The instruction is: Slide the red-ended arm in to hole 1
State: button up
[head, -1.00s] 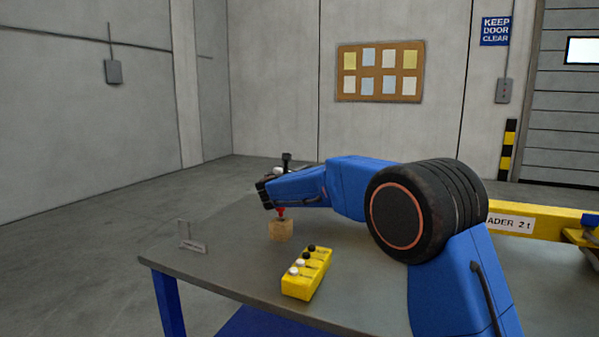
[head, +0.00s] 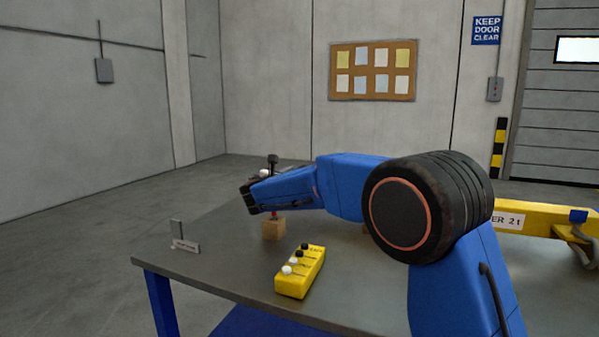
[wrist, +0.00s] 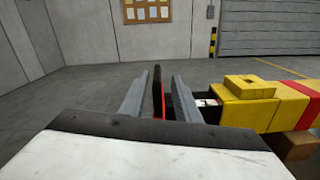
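My gripper (head: 246,198) is at the left end of my blue arm, low over the table. In the wrist view its two grey fingers (wrist: 160,95) stand apart. A thin dark upright piece (wrist: 158,85) with red along its side (wrist: 164,105) shows between them, with a gap on each side. A small red part (head: 274,214) shows under the gripper in the head view, just above a wooden block (head: 273,230). A yellow body with a red band (wrist: 265,108) lies to the right in the wrist view. I see no numbered hole clearly.
A yellow box with black and white knobs (head: 299,275) stands on the grey table (head: 225,262) in front of the wooden block. A small labelled grey stand (head: 185,246) is at the table's left corner. Another wooden block (wrist: 300,146) is at right in the wrist view. A yellow loader beam (head: 540,222) is at right.

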jog(key=v, duration=1.3)
jog(key=shift+s, duration=0.1)
